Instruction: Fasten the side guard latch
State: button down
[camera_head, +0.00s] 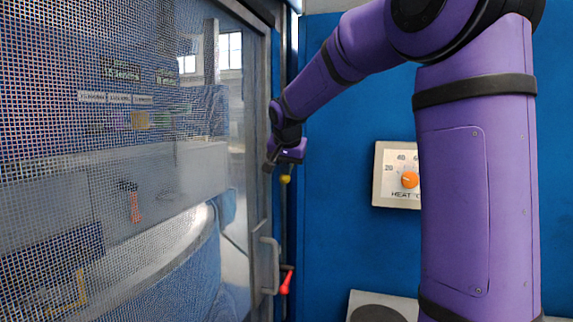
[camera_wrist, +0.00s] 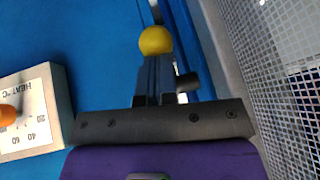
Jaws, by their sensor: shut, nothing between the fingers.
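The mesh side guard (camera_head: 130,150) fills the left of the head view, its grey frame (camera_head: 262,130) close to the blue panel edge. A yellow ball knob (camera_head: 285,179) is at that edge. In the wrist view the yellow knob (camera_wrist: 155,40) sits on a short dark stem, just beyond my fingertips. My gripper (camera_head: 286,168) is shut and empty, its fingers (camera_wrist: 156,62) at the knob; I cannot tell whether they touch it. A red-handled lever (camera_head: 287,283) hangs lower down beside the guard's grey handle (camera_head: 270,265). I cannot tell whether the latch is engaged.
A heat dial box (camera_head: 380,190) with an orange knob stands out from the blue panel (camera_head: 345,240) to the right of my gripper. A pale plate with a dark round part (camera_head: 358,301) is below. A dark cylindrical piece (camera_wrist: 188,82) lies close beside my fingers.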

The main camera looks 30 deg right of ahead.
jog(key=shift+f+t+h, duration=0.6)
jog(key=shift+h, duration=0.1)
jog(key=shift+w+d+f, duration=0.15)
jog(key=shift+f, duration=0.35)
jog(key=shift+w+d+f, duration=0.1)
jog(key=shift+d+f, duration=0.05)
jog(key=shift+f, duration=0.3)
jog(key=shift+x, duration=0.8)
jog(key=shift+w+d+f, duration=0.25)
jog(key=shift+d+f, duration=0.3)
jog(key=shift+d, duration=0.05)
jog(key=shift+d+f, duration=0.1)
jog(key=shift+d, duration=0.15)
